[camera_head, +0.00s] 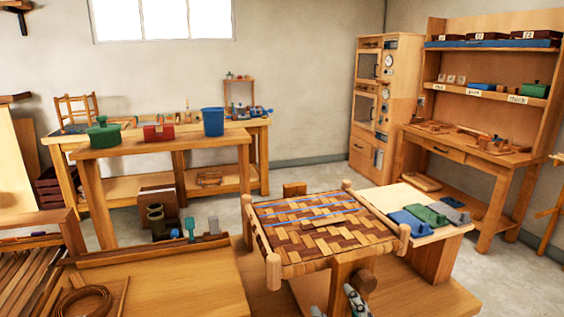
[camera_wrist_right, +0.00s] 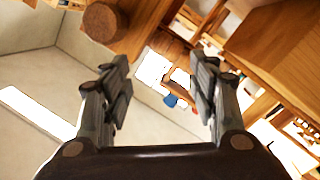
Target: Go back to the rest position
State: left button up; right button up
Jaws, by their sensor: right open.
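The stool with the woven bark seat (camera_head: 322,222) stands on the wooden work surface in the head view. Its seat has a tan and dark brown weave, with blue strips lying across it. My right gripper (camera_wrist_right: 158,92) is open in the right wrist view, with its two dark fingers wide apart and nothing held between them. A round wooden post end (camera_wrist_right: 104,22) shows beyond the left finger. Grey patterned parts (camera_head: 355,302) show at the bottom of the head view, just in front of the seat; I cannot tell what they are. My left gripper is not recognisable in the head view.
A side board right of the seat holds blue (camera_head: 409,222), green (camera_head: 426,214) and grey blocks. A coil (camera_head: 84,302) lies at front left. A back bench carries a green pot (camera_head: 104,132), a red box (camera_head: 158,132) and a blue bucket (camera_head: 213,122). Shelves stand at right.

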jog(key=s+d+f+m+g+h, duration=0.1)
jog(key=s+d+f+m+g, duration=0.1)
jog(key=s+d+f+g, duration=0.45)
jog(key=s+d+f+m+g+h, duration=0.1)
jog(key=s+f+m, duration=0.2)
jog(key=f, duration=0.6)
jog(key=s+d+f+m+g, duration=0.2)
jog(key=s+f+g, duration=0.5)
jog(key=s, duration=0.7)
jog(key=s+f, duration=0.3)
jog(key=f, duration=2.5)
jog(key=s+d+f+g, duration=0.1)
jog(key=s+d+f, duration=0.2)
jog(key=s+f, duration=1.2)
jog(key=shift+s+n+g, duration=0.3)
jog(key=shift+s+g, duration=0.05)
jog(key=shift+s, duration=0.35)
jog(key=shift+d, duration=0.1)
